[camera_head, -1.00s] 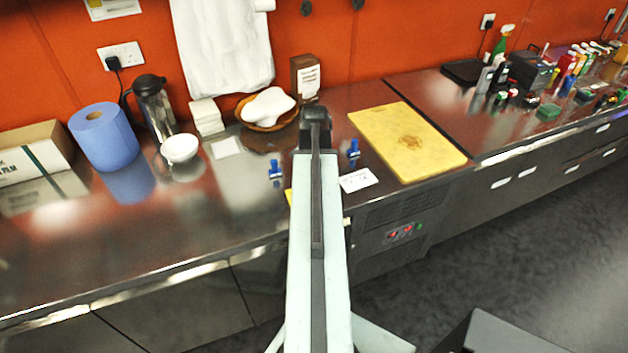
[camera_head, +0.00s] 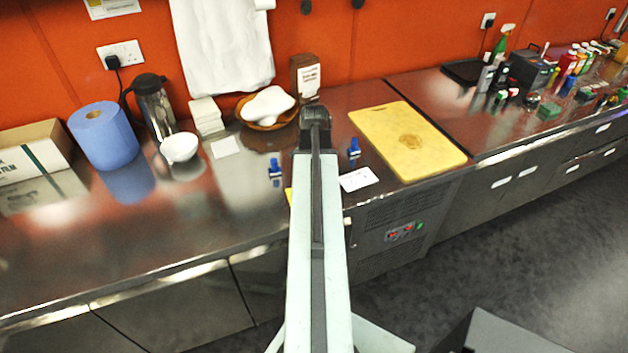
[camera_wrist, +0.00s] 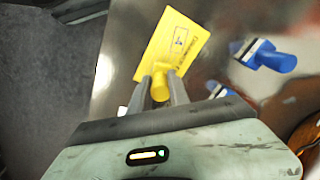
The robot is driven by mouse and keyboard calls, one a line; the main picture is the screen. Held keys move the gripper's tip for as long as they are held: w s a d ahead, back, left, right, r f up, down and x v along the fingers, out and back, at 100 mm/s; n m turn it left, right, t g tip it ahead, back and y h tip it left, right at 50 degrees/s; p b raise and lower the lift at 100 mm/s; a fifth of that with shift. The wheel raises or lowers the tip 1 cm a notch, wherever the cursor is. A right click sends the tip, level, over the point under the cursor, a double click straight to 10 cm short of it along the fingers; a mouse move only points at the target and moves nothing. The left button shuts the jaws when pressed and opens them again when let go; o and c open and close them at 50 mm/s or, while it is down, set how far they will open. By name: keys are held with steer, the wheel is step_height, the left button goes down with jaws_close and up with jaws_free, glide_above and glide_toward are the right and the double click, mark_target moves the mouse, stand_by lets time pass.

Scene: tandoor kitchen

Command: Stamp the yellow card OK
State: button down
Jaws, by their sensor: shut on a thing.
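In the wrist view, my gripper (camera_wrist: 161,88) is shut on a yellow stamp (camera_wrist: 160,86), seen as a short yellow cylinder between the fingers. The yellow card (camera_wrist: 170,58) lies on the steel counter just beyond the stamp, with a line of print and a small marked box. The stamp overlaps the card's near edge in the picture; I cannot tell whether it touches the card. In the head view, my arm hides the gripper and most of the card; only a yellow sliver (camera_head: 288,196) shows.
Two blue stamps stand on the counter, one left (camera_head: 275,170) and one right (camera_head: 354,150) of my arm. A white card (camera_head: 358,179) lies right, near a yellow board (camera_head: 408,143). A basket (camera_head: 266,112) and a white bowl (camera_head: 180,148) stand behind. The counter's front left is clear.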

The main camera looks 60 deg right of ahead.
steer(key=shift+f+b, duration=0.4)
stand_by(1.1)
steer(key=shift+r, duration=0.1)
step_height(320, 180, up, 7)
steer(key=p, duration=0.7)
